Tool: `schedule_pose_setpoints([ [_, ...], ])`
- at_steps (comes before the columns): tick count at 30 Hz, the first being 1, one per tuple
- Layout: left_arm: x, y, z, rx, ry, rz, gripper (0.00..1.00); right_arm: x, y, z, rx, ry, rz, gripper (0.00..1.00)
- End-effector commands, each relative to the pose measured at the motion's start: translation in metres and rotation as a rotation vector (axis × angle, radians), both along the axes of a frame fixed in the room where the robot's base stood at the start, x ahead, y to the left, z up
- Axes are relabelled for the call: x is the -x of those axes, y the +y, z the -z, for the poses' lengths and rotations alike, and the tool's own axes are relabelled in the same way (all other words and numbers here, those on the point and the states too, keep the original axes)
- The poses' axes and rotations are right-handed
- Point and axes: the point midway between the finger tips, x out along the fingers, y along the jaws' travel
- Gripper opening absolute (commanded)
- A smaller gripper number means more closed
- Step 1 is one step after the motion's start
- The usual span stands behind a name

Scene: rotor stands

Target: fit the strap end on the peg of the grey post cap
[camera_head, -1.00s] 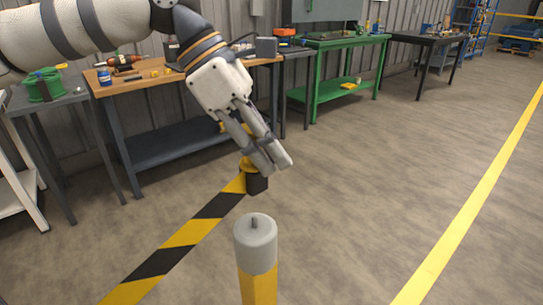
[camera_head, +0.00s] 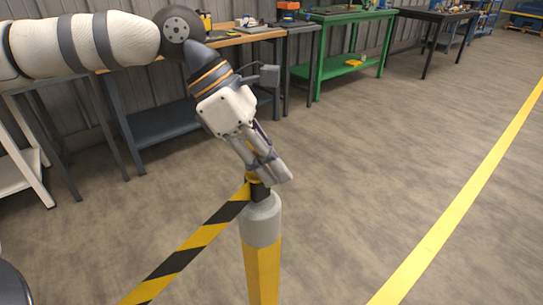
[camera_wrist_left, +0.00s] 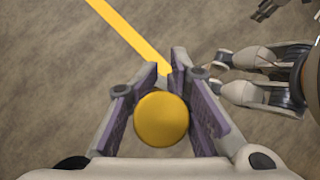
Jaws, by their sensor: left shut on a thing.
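My left gripper (camera_head: 272,174) is shut on the yellow knob of the strap end (camera_head: 259,191). The wrist view shows the round yellow knob (camera_wrist_left: 162,119) between the two finger pads. The strap end's black lower block is at the top of the grey post cap (camera_head: 261,220), which sits on a yellow post (camera_head: 262,272). The peg is hidden, so I cannot tell whether the block is around it or just above it. The black-and-yellow strap (camera_head: 205,234) runs from the strap end down to the lower left.
Workbenches stand along the back wall, including a green one (camera_head: 350,17) and a wood-topped one (camera_head: 226,39). A yellow line (camera_head: 452,215) crosses open floor on the right.

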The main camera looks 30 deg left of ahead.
Motion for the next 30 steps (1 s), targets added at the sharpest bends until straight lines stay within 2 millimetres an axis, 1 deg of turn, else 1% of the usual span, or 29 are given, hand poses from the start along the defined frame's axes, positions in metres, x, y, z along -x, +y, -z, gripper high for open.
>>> schedule_pose_setpoints([
  [9, 0.0000, 0.0000, 0.0000, 0.001, 0.000, 0.000, 0.00, -0.0002, 0.0000, -0.0003, 0.000, -0.001, 0.000, 0.40],
  [28, 0.0001, 0.0001, 0.0094, 0.000, 0.000, 0.000, 0.00, -0.0012, -0.0001, -0.0010, 0.000, -0.005, 0.000, 0.40],
  [29, 0.0000, 0.0001, 0.0094, 0.000, 0.000, 0.000, 0.21, -0.0012, -0.0001, -0.0010, 0.000, -0.005, 0.000, 0.40],
  [30, 0.0000, 0.0001, 0.0094, 0.000, 0.000, 0.000, 0.30, -0.0011, 0.0000, -0.0011, 0.000, -0.004, 0.000, 0.40],
])
